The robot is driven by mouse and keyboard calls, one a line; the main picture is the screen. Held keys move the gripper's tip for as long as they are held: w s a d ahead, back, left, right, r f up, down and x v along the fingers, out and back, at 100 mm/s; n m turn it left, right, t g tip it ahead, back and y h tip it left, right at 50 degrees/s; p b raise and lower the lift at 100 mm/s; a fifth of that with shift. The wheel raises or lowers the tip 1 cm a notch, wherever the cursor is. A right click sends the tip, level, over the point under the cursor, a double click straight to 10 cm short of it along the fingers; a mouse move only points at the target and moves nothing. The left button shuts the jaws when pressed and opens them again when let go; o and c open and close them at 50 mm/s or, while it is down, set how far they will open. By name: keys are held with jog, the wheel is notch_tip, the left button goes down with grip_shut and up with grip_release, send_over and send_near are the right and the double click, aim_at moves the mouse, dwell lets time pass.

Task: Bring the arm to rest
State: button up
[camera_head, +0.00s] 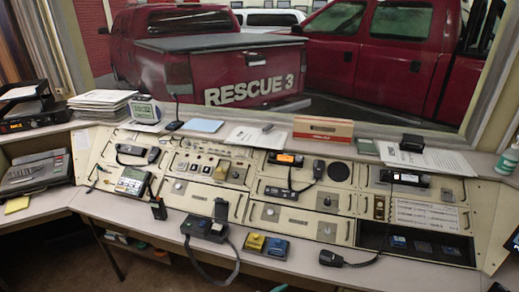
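Neither my arm nor my gripper can be made out in the head view, so its pose and opening do not show. The dispatch console (300,222) fills the middle of the view, with beige panels of knobs, handles and displays. A pale counter (140,215) runs along its front edge.
A black device with a cable (205,228), yellow and blue blocks (265,244) and a black microphone (345,259) lie along the front counter. Stacked papers (101,101), a red-and-tan box (323,128) and a white bottle (508,158) stand on the back ledge below the window.

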jog(key=s+a+f+n+t+y, duration=0.1)
jog(key=s+a+f+n+y, duration=0.15)
jog(key=s, duration=0.45)
jog(key=s+a+f+n+t+y, duration=0.1)
jog(key=s+a+f+n+y, duration=0.15)
jog(key=s, duration=0.35)
jog(key=s+a+f+n+t+y, duration=0.1)
jog(key=s+f+n+y, duration=0.15)
jog(key=s, duration=0.45)
jog(key=s+a+r+n+t+y, duration=0.1)
jog(key=s+a+r+n+t, duration=0.1)
jog(key=s+r, duration=1.4)
jog(key=shift+s+a+r+t, duration=0.4)
jog(key=shift+s+a+t, duration=0.1)
jog(key=shift+s+a, duration=0.4)
